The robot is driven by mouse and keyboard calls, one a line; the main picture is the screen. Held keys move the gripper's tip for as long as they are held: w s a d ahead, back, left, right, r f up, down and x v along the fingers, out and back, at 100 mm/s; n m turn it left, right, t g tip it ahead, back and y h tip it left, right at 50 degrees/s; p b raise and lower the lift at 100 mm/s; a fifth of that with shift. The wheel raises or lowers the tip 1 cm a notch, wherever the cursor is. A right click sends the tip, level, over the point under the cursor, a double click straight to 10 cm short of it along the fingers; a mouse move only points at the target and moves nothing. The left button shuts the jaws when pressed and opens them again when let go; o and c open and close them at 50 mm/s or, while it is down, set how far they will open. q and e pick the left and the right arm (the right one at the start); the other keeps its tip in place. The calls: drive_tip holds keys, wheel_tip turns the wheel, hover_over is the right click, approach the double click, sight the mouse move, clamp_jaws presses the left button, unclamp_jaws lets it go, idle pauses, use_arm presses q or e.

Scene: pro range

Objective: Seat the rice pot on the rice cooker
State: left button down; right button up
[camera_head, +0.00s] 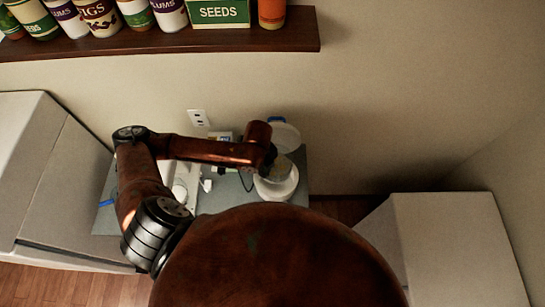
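The white rice cooker (278,193) stands on the grey counter, with its round lid (286,138) raised behind it. A pale, greyish round shape, which looks like the rice pot (277,173), is over the cooker's opening, partly covered by my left arm. I cannot tell if it is seated or held just above. My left gripper (268,167) is at the end of the arm, at the pot's left side. Its fingers are too small and dark to tell open from shut. My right gripper is not in view.
The grey counter (300,160) also holds white items (186,180) left of the cooker, partly behind my arm. A wall outlet (198,117) is behind. A shelf (200,42) with cans is above. White cabinets stand at left (65,190) and right (450,240).

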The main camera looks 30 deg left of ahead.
sight(282, 192)
use_arm(q)
drive_tip(key=shift+w, duration=0.35)
drive_tip(key=shift+r, duration=0.2)
drive_tip(key=shift+f, duration=0.2)
wheel_tip(282, 192, down, 2)
drive_tip(key=shift+s+f+b, duration=0.1)
drive_tip(key=shift+b, duration=0.45)
drive_tip(key=shift+f+b, duration=0.3)
drive_tip(key=shift+f, duration=0.3)
drive_tip(key=shift+f+b, duration=0.45)
drive_tip(key=shift+f, duration=0.75)
drive_tip(key=shift+f+b, duration=1.25)
drive_tip(key=shift+f, duration=2.4)
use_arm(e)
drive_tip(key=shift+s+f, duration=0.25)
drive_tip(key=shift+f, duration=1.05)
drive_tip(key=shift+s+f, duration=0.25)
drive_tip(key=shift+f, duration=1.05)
use_arm(q)
drive_tip(key=shift+f, duration=0.25)
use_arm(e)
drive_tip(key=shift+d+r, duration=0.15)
